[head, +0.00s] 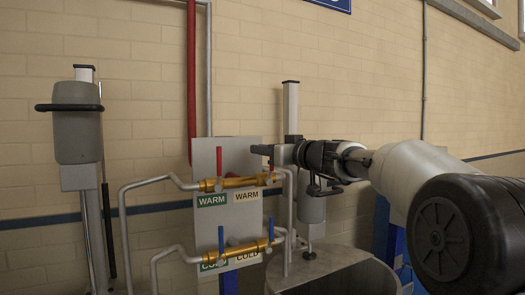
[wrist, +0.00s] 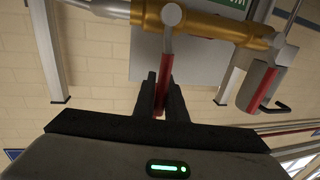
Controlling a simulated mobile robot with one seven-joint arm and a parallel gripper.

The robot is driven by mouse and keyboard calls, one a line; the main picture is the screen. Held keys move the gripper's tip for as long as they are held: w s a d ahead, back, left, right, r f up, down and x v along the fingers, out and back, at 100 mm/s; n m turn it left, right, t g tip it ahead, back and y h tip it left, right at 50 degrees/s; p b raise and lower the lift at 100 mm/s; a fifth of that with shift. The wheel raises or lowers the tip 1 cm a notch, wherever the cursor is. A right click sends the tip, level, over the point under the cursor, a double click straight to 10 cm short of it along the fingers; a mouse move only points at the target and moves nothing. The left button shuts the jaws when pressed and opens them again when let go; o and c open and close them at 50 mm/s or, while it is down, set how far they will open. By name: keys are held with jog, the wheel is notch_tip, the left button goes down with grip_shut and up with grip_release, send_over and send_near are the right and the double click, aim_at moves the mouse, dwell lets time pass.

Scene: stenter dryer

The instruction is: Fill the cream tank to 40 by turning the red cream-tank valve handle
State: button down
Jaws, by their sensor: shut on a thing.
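Two red valve handles sit on the upper brass pipe (head: 240,182), which also crosses the top of the wrist view (wrist: 205,24). The left red handle (head: 219,161) stands upright above a green WARM label. The right red handle (wrist: 160,92), over the cream WARM label (head: 247,196), is between the fingers of my gripper (wrist: 163,100). My gripper (head: 262,157) is shut on it, in front of the panel. The fingers hide part of the handle. A grey round tank (head: 335,275) stands at the lower right; I cannot read its fill level.
A lower brass pipe (head: 238,251) carries two blue handles (head: 221,239). Grey bent pipes (head: 124,215) run to the left of the panel (head: 240,150). A grey column unit (head: 77,135) stands at the far left. My arm fills the right side.

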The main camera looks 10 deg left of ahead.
jog(key=m+b, duration=0.1)
jog(key=w+d+b, duration=0.1)
jog(key=b, duration=0.1)
jog(key=shift+d+f+m, duration=0.15)
jog(key=shift+f+m, duration=0.15)
jog(key=shift+m, duration=0.1)
jog(key=w+d+f+m+t+b, duration=0.2)
jog(key=w+d+m+b, duration=0.1)
jog(key=m+b, duration=0.5)
jog(key=shift+d+f+m, duration=0.25)
jog(key=shift+d+m, duration=0.55)
jog(key=shift+d, duration=0.1)
jog(key=shift+w, duration=0.1)
jog(key=c, duration=1.8)
grip_release()
